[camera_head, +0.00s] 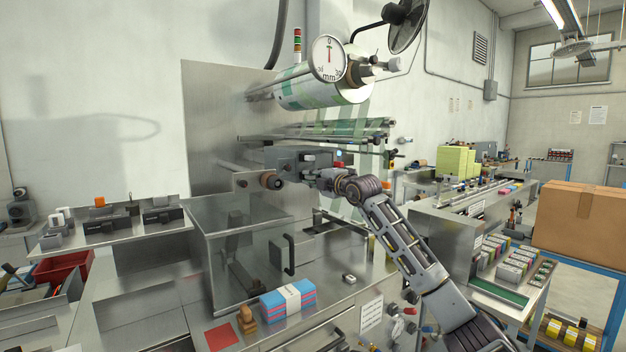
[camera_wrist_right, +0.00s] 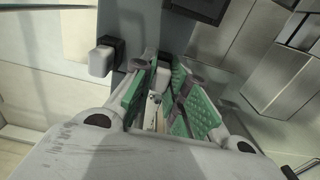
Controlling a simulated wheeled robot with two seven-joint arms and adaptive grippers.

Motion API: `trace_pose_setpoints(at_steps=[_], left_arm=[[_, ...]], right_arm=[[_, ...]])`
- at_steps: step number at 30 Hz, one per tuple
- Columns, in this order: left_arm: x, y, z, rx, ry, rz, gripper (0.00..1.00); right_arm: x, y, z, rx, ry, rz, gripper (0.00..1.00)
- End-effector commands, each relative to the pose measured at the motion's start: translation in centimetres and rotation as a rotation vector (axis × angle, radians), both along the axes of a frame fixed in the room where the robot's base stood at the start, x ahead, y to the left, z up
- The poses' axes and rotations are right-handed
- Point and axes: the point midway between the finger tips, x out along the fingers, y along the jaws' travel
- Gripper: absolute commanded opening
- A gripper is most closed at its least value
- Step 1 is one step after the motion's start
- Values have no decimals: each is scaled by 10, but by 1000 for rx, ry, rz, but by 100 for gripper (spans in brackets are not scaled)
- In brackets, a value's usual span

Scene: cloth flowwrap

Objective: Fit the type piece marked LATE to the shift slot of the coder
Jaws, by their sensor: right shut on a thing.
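The coder (camera_head: 298,160) is a grey housing on the steel machine front, below the green-striped film rollers. My right gripper (camera_head: 322,177) is up against the coder's lower right side. In the right wrist view its green-padded fingers (camera_wrist_right: 160,100) are shut on a small pale type piece (camera_wrist_right: 154,106), mostly hidden between them. No lettering on it can be read. The shift slot cannot be made out; the gripper hides part of the coder. A white block in a black collar (camera_wrist_right: 101,60) stands left of the fingers in the wrist view. My left gripper is not in view.
A blue and pink banded stack (camera_head: 287,300), a wooden stamp (camera_head: 246,321), a red pad (camera_head: 220,335) and a small white block (camera_head: 348,279) lie on the bench below. A clear guard box (camera_head: 245,250) stands under the coder. A film roll (camera_head: 320,88) hangs above.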

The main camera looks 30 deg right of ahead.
Motion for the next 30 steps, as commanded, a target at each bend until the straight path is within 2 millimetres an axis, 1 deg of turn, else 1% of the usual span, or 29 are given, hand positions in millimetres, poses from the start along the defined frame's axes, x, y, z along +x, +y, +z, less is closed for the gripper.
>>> trace_pose_setpoints(at_steps=[6, 7, 12, 23, 30], left_arm=[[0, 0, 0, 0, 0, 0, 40], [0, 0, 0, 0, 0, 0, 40], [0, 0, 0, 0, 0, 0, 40], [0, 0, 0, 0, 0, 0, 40], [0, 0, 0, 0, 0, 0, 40]], right_arm=[[1, 0, 0, 1, 0, 0, 0], [1, 0, 0, 0, 0, 0, 18], [1, 0, 0, 0, 0, 0, 40], [0, 0, 0, 0, 0, 0, 41], [-6, -1, 0, 0, 0, -1, 41]])
